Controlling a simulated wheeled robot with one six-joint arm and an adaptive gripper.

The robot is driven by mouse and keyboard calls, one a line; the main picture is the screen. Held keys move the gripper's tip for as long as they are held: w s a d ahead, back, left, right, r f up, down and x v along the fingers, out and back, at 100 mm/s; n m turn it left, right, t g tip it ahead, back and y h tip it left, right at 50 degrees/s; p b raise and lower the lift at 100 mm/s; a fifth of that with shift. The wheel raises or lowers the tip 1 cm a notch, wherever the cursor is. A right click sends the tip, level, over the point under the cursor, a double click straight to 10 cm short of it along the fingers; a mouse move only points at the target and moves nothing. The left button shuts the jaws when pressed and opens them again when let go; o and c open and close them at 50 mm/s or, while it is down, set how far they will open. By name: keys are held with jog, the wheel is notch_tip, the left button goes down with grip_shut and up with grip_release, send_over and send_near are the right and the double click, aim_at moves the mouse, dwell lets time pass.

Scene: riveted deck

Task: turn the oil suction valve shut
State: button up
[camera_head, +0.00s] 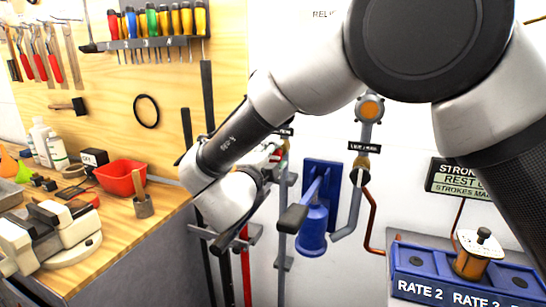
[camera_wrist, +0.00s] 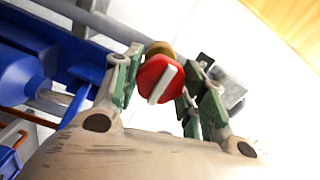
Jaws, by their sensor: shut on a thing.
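A red valve handle (camera_wrist: 155,70) with a pale bar across its face shows in the wrist view, with a brass part (camera_wrist: 160,48) behind it. My gripper (camera_wrist: 166,78) has its green-padded fingers on both sides of the handle and is shut on it. The pale bar is tilted in the picture. In the head view my arm hides most of the valve; only a small bit of red and green shows by my gripper (camera_head: 276,154). I cannot read a label naming the valve.
A blue pump (camera_head: 313,228) with a dark-ended lever stands just right of my wrist. Grey and copper pipes (camera_head: 371,215) run beside it. A workbench (camera_head: 160,210) with a red bowl (camera_head: 121,178) is at left. A blue rate box (camera_head: 420,262) is at lower right.

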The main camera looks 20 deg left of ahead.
dwell(0.4)
jog(key=o, duration=1)
jog(key=s, duration=0.8)
jog(key=s+a, duration=0.1)
jog(key=s, duration=0.3)
